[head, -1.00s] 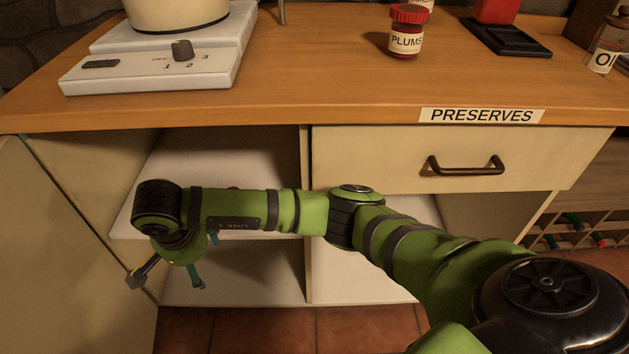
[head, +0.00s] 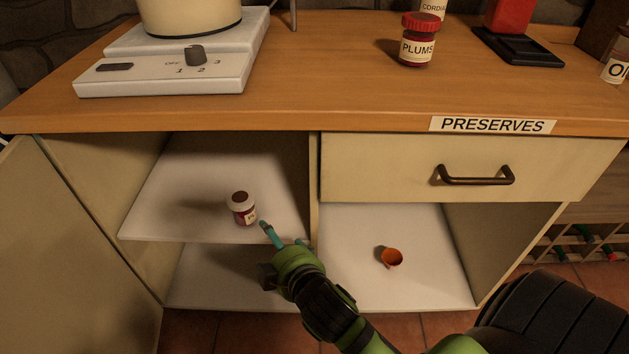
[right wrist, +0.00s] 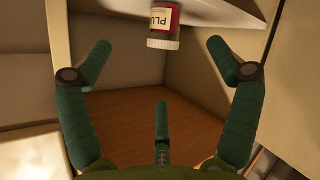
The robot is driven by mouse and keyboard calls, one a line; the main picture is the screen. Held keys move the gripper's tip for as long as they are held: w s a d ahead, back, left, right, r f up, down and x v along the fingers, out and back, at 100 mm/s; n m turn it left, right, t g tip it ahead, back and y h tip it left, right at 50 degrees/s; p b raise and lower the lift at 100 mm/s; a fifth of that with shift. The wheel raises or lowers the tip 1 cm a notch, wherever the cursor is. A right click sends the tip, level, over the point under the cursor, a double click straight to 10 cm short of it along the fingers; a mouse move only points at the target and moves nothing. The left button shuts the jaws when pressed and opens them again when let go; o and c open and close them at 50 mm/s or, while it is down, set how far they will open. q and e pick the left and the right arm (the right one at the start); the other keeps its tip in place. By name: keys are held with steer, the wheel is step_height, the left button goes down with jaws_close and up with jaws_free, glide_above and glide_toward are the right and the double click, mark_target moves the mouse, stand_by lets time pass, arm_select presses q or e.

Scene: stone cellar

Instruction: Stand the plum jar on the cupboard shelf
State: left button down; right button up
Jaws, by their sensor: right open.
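A small plum jar (head: 242,208) with a pale lid and dark red contents stands upright on the white cupboard shelf (head: 180,215), in the left bay near the front edge. In the right wrist view the jar (right wrist: 163,25) appears lid down, its label reading "PLU". Another jar, labelled PLUMS (head: 417,45), with a red lid, stands on the countertop. My right gripper (head: 283,236) is open and empty, just right of and in front of the shelf jar; its spread fingers (right wrist: 160,62) are apart from the jar. My left gripper is out of view.
An open door (head: 80,250) stands at the left. An orange cup (head: 392,258) sits in the right bay below the closed drawer (head: 400,165). A hotplate (head: 170,75) with a pot stands on the counter. The shelf left of the jar is clear.

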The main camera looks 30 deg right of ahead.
steer(key=s+d+f+m+g, duration=0.1)
steer(key=s+f+g, duration=0.3)
steer(key=s, duration=0.4)
steer(key=s+f+m+g+y, duration=0.1)
steer(key=s+f+m+g, duration=0.3)
steer(key=s, duration=0.5)
step_height(320, 180, down, 3)
steer(key=shift+d+r+g, duration=0.1)
steer(key=shift+d+g, duration=0.25)
steer(key=shift+g, duration=0.05)
